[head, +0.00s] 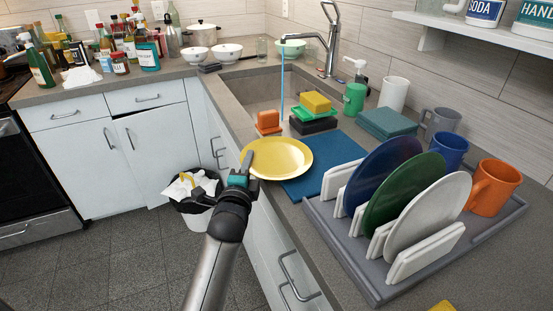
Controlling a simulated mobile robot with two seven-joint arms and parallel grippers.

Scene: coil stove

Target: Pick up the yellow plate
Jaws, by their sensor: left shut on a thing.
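The yellow plate (281,158) is in the middle of the head view, lying roughly level over the counter's front edge and the corner of the blue mat (325,171). My left gripper (246,165) is at the plate's left rim and is shut on it. I cannot tell whether the plate touches the mat or is slightly above it. My right gripper is not in view.
A grey dish rack (375,286) with blue, green and white plates stands at the right. Behind the plate are the sink (255,91), with running water, and sponges (316,102). A bin (196,220) stands on the floor below.

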